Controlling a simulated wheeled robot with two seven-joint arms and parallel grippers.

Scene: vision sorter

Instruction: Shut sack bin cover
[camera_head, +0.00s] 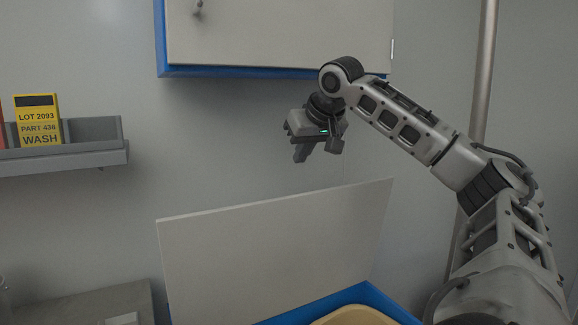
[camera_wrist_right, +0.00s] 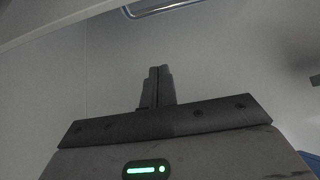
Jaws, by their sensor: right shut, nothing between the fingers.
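The sack bin cover (camera_head: 270,245) is a flat pale panel standing raised and tilted up at the back of the bin. The bin (camera_head: 385,294) shows its blue rim at the bottom of the head view, with a tan rounded thing (camera_head: 352,316) inside it. My right gripper (camera_head: 316,152) hangs above the cover's upper edge, apart from it in the picture; how far in front or behind, I cannot tell. In the right wrist view the fingers (camera_wrist_right: 157,88) are together with nothing between them. My left gripper is not in view.
A wall cabinet (camera_head: 280,30) with a blue frame hangs above the gripper. A grey shelf (camera_head: 65,160) at left holds a yellow box (camera_head: 37,121). A grey surface (camera_head: 80,300) lies at lower left. A vertical pole (camera_head: 484,80) stands at right.

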